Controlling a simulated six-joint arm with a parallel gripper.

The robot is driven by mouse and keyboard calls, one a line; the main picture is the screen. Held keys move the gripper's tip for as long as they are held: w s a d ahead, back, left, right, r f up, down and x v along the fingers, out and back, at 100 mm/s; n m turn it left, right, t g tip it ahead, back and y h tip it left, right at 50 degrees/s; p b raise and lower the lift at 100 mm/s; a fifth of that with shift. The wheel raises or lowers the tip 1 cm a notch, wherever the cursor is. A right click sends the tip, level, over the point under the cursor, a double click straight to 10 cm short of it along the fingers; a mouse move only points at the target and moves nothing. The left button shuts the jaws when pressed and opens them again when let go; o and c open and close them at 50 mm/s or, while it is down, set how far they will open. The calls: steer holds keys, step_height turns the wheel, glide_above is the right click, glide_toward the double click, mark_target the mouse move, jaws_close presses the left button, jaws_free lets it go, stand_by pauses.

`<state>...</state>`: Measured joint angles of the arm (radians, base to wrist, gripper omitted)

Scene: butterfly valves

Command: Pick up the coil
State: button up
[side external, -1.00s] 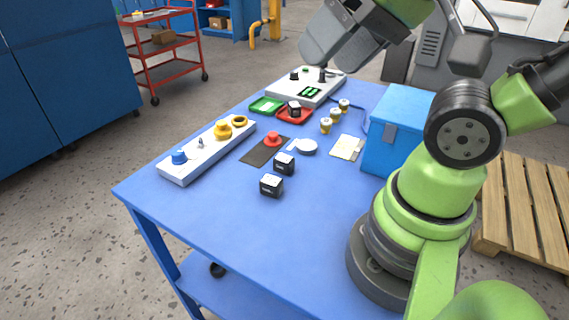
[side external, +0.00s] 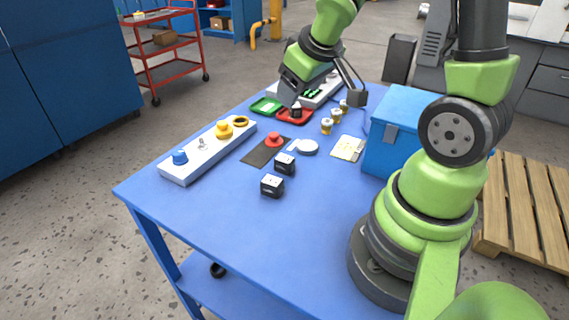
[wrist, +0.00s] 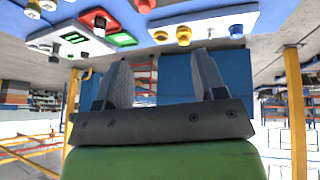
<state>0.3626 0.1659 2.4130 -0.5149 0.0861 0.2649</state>
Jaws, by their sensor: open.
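Several black blocks with pale faces look like coils; I cannot tell which one the task means. Two stand on the bare blue table, a rear one (side external: 284,164) and a front one (side external: 272,186). A third black block (side external: 296,110) sits in the red tray (side external: 283,117), and it shows near the top of the wrist view (wrist: 99,27). My gripper (side external: 291,97) hangs tilted above the far part of the table, close over the tray area in the side view. In the wrist view its two fingers (wrist: 162,72) are apart with nothing between them.
A green tray (side external: 265,105) adjoins the red tray. A white panel with blue and yellow valve knobs (side external: 208,154) lies along the left edge. Brass-coloured fittings (side external: 326,126) and a blue box (side external: 397,130) stand at the right. The table's front is clear.

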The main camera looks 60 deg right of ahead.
mark_target(285, 158)
steer(key=shift+w+d+f+n+g+y, duration=0.15)
steer(key=shift+w+f+n+y, duration=0.35)
steer(key=shift+f, duration=2.7)
steer(key=shift+w+d+f+n+g+y, duration=0.2)
steer(key=shift+w+f, duration=0.55)
steer(key=shift+f, duration=2.4)
steer(key=shift+w+d+f+n+g+y, duration=0.15)
steer(key=shift+w+f+y, duration=0.45)
steer(key=shift+f, duration=2.6)
steer(key=c, duration=1)
